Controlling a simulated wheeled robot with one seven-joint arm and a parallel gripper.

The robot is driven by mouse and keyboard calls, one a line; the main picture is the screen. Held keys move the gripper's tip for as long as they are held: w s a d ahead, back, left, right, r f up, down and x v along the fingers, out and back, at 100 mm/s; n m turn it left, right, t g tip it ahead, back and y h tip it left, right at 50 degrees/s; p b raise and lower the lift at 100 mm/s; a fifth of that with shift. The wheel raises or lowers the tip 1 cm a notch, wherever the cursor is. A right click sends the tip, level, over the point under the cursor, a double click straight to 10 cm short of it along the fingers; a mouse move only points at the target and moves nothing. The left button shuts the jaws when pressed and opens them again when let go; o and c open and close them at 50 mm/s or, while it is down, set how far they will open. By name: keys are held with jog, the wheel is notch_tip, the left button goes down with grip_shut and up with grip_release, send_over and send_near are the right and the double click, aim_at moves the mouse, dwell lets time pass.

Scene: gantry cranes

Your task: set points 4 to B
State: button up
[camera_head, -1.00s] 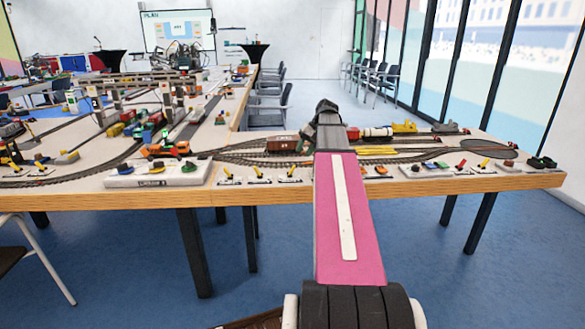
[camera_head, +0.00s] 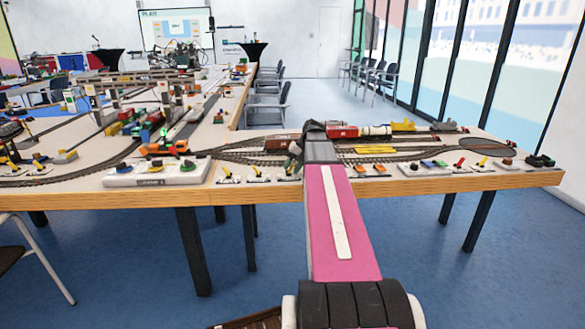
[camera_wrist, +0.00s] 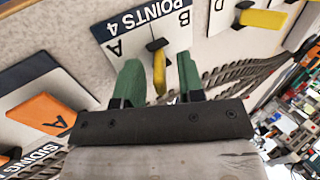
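The points 4 plate (camera_wrist: 140,30) is white and dark blue, with A at its left end and B at its right end in the wrist view. Its lever has a yellow handle (camera_wrist: 160,74) on a black pivot. The handle rises toward the camera between my fingers; I cannot tell whether it leans to A or B. My gripper (camera_wrist: 160,80) is open, with one green finger on each side of the handle and gaps visible. In the head view my arm hides most of the gripper near the table's front edge.
An orange siding lever (camera_wrist: 40,114) is left of the plate and another yellow lever (camera_wrist: 263,18) is right of it. Tracks run behind. A brown wagon (camera_head: 282,142) and a red wagon (camera_head: 342,131) stand close behind the arm's end.

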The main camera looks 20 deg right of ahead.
aim_at(288, 172)
grip_shut()
jog(key=shift+w+a+r+g+h, duration=0.1)
jog(key=shift+a+g+h, duration=0.1)
jog(key=shift+h, duration=0.3)
jog(key=shift+a+r+g+h, duration=0.1)
jog(key=shift+a+h, duration=0.05)
jog(key=shift+h, duration=0.35)
jog(key=h, duration=0.1)
jog(key=a+g+h, duration=0.1)
jog(key=h, duration=0.1)
jog(key=shift+w, duration=0.2)
jog(key=h, duration=0.2)
jog(key=a+g+h, duration=0.1)
jog(key=h, duration=0.1)
jog(key=shift+w, duration=0.15)
jog(key=shift+a+f+g+h, duration=0.2)
jog(key=shift+a+g+h, duration=0.1)
jog(key=shift+h, duration=0.6)
